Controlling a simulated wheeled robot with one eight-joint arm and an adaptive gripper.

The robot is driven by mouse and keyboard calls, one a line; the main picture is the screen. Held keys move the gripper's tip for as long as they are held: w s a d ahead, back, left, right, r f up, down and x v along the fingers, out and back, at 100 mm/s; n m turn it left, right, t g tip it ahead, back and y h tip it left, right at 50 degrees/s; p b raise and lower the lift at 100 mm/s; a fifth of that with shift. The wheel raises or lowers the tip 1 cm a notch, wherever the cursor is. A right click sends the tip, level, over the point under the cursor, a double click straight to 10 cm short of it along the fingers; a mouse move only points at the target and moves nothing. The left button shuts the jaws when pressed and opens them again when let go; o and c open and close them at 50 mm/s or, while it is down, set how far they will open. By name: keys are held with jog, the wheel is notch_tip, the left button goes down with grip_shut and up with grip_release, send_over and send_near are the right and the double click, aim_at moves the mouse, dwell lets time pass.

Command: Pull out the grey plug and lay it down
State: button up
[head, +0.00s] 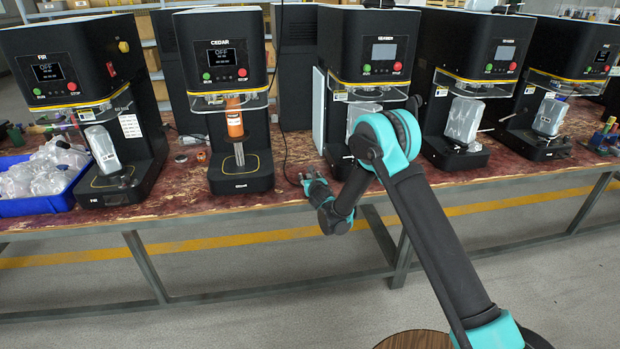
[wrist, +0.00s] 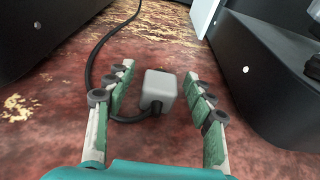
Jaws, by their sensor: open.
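The grey plug (wrist: 160,90) is a small block on the worn red-brown bench top in the wrist view. Its black cable (wrist: 88,70) leaves its near end, loops left past the left finger and runs away toward the top. No socket shows around the plug. My gripper (wrist: 157,78) is open, with one finger on each side of the plug and a visible gap on both sides. In the head view my gripper (head: 306,180) is low at the bench's front edge, between the CEDAR machine (head: 235,110) and the machine to its right. The plug cannot be made out there.
Black seamer machines stand in a row on the bench (head: 190,190). In the wrist view, dark machine bases flank the gripper at left (wrist: 40,35) and right (wrist: 265,75). A blue bin (head: 40,207) of clear packs is at far left. A cable (head: 281,110) hangs behind the gripper.

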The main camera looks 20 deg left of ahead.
jog(key=v, duration=1.2)
